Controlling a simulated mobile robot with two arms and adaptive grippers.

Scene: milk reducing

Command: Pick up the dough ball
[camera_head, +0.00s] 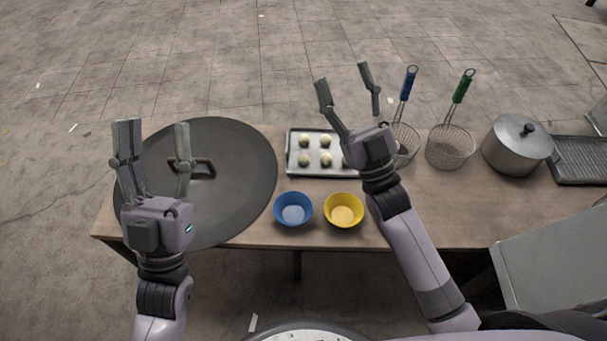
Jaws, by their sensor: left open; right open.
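Several pale dough balls (326,159) sit in rows on a metal tray (296,171) in the middle of the table. My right gripper (342,72) is open and empty, with its fingers pointing up and away above the tray's right side. Its body hides part of the tray's right end and may hide some dough balls. My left gripper (154,130) is open and empty, above the large dark round lid (235,190) on the left of the table.
A blue bowl (293,209) and a yellow bowl (343,211) stand in front of the tray. To the right are a blue-handled strainer (405,90), a green-handled strainer (450,148), a lidded pot (516,148) and a dark ridged tray (583,160).

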